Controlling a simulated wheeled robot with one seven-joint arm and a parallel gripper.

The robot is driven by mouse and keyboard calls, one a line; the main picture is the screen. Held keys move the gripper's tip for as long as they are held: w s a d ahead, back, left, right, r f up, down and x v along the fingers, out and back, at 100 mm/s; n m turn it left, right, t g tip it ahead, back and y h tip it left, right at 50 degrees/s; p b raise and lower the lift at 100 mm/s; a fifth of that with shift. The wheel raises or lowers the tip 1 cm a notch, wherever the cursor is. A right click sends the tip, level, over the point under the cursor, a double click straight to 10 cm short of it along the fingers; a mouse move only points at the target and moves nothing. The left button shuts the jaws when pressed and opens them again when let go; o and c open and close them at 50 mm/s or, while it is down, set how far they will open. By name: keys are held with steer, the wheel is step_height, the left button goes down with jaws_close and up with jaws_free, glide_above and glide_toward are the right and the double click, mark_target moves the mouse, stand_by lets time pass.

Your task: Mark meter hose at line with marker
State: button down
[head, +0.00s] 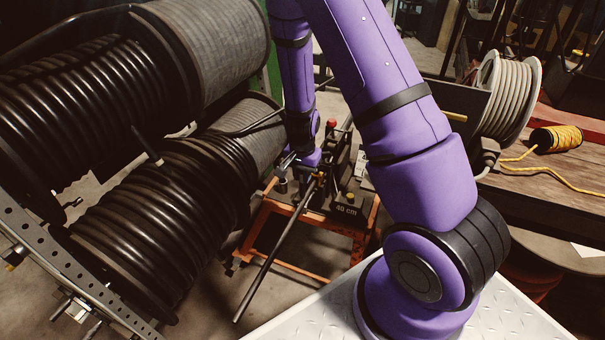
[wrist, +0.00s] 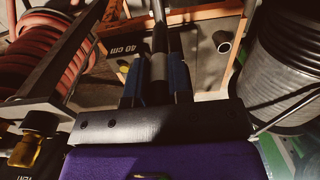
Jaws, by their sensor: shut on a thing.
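My gripper (wrist: 157,72) is shut on a black hose (wrist: 161,35), which passes between its two blue fingers and runs away from them. In the head view my gripper (head: 312,166) is small and partly hidden, above an orange-framed stand. The hose (head: 272,255) slants down to the lower left past the stand, its end hanging free. A dark plate marked "40 cm" (head: 347,211) lies on the stand just right of the hose; it also shows in the wrist view (wrist: 126,50). I cannot make out a marker or a line on the hose.
Large reels of black hose (head: 160,215) fill the left. The orange stand (head: 290,264) carries small fittings. A wooden bench (head: 545,170) at right holds a grey hose spool (head: 508,95) and a yellow cord spool (head: 557,138). A red hose coil (wrist: 50,55) shows in the wrist view.

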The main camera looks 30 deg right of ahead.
steer(key=shift+f, duration=0.4)
stand_by(1.2)
steer(key=shift+r, duration=3.55)
